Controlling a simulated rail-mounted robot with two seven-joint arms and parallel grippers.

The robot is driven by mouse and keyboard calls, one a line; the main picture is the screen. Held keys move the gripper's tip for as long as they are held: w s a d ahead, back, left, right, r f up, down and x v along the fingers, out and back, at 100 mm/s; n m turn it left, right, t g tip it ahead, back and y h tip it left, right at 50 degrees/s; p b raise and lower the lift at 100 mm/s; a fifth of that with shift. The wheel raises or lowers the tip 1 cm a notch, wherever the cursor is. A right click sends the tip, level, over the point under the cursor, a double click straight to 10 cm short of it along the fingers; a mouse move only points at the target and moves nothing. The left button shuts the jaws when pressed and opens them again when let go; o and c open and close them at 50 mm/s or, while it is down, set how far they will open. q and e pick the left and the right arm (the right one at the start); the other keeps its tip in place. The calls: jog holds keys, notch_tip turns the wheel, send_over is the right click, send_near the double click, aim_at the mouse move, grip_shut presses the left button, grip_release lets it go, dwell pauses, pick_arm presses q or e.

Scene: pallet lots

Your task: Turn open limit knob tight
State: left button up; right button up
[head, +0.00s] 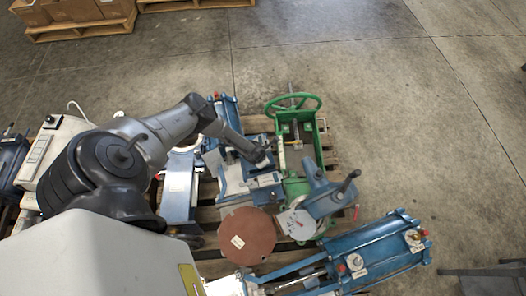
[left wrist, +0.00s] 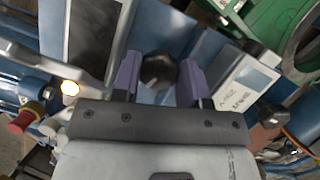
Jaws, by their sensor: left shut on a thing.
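The limit knob (left wrist: 159,71) is a small black lobed knob on a blue machine. It sits between the two purple fingers of my left gripper (left wrist: 160,76) in the left wrist view, and the gripper is shut on it. In the head view my left gripper (head: 264,164) reaches down onto the blue machine (head: 235,184) in the middle of the pallet. The knob is hidden there by the gripper and arm. I cannot tell from the picture how tight the knob is. My right gripper is not in view.
A green valve frame with a handwheel (head: 291,103) stands close to the right. A brown round disc (head: 247,236) and a blue cylinder unit (head: 380,250) lie nearer. In the wrist view a red button (left wrist: 22,121) is at left.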

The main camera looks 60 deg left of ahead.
pick_arm(q)
jog(key=o, duration=0.9)
